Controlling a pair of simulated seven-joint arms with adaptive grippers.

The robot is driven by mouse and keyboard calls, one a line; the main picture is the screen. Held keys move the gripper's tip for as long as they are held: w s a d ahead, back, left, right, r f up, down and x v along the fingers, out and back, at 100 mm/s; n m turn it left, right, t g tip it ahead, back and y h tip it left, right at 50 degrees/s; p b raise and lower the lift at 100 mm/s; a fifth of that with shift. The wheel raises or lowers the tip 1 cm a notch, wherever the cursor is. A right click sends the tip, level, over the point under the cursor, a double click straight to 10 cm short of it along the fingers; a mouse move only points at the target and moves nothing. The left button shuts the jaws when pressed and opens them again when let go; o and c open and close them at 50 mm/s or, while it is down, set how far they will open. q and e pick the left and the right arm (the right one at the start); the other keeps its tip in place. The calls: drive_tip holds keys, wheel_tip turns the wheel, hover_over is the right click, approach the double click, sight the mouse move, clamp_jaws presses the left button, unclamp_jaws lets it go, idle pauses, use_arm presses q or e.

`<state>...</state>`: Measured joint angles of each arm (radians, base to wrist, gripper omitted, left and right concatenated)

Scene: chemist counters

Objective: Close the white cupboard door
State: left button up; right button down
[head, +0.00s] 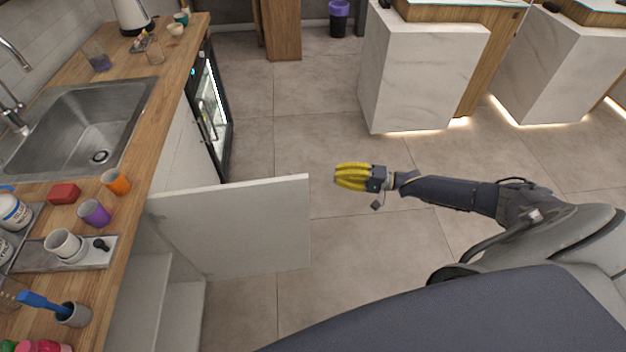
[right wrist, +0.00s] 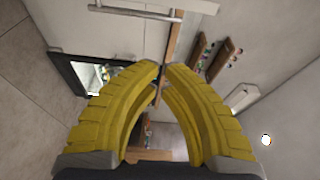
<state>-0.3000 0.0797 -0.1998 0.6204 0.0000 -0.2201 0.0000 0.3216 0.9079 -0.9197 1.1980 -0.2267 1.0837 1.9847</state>
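The white cupboard door (head: 235,230) stands wide open in the head view. It sticks out from the counter front over the floor, and the open cupboard with its white shelves (head: 178,312) shows below the worktop. My right gripper (head: 339,176) has yellow fingers and is to the right of the door's free edge, apart from it, pointing left. In the right wrist view the yellow fingers (right wrist: 161,67) curve together with their tips meeting, and nothing is held between them. My left gripper is not in view.
The wooden worktop (head: 165,120) holds a sink (head: 85,125), an orange cup (head: 116,181), a purple cup (head: 94,212) and other small items. A glass-fronted fridge (head: 210,115) is beyond the door. Tiled floor (head: 330,270) is clear around my right gripper. Marble counters (head: 415,75) stand at the back.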

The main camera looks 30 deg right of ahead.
drive_tip(key=x, duration=1)
drive_tip(key=shift+s+a, duration=0.3)
drive_tip(key=shift+s, duration=0.65)
drive_tip(key=shift+s+a, duration=0.3)
drive_tip(key=shift+s, duration=0.65)
drive_tip(key=shift+s, duration=0.1)
